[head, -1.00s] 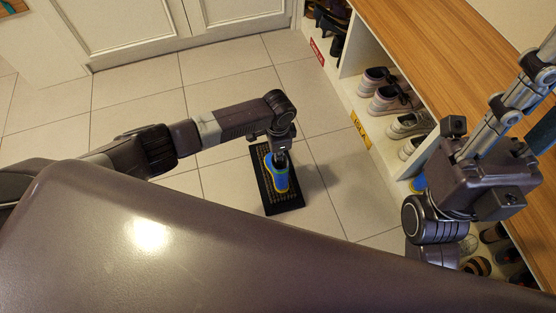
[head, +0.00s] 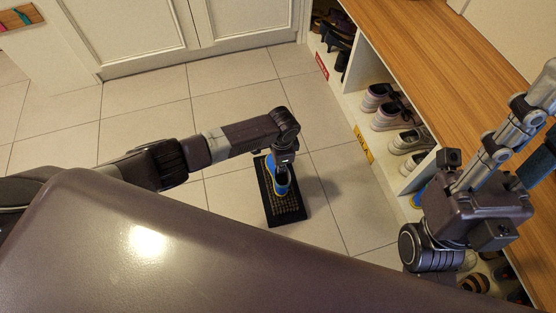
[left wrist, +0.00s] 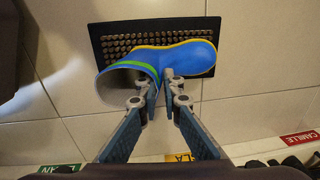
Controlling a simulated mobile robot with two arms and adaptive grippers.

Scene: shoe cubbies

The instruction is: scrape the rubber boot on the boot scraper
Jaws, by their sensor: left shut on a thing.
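The rubber boot (head: 280,183) is blue with a yellow sole edge and a green band. In the left wrist view the boot (left wrist: 190,60) has its toe to the right and its open top to the lower left. The boot scraper (head: 289,214), a black mat with brown bristles, lies flat on the floor under the boot; it also shows in the left wrist view (left wrist: 105,38). My left gripper (head: 283,163) is shut on the boot's upper part, over the scraper. Contact between sole and bristles is hidden.
A wooden-topped shoe cubby (head: 440,75) stands on the right, with several shoes (head: 391,117) in its compartments. Coloured name labels (head: 363,145) mark its front edge. White doors (head: 130,35) close off the back. The tiled floor (head: 225,205) around the scraper is clear.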

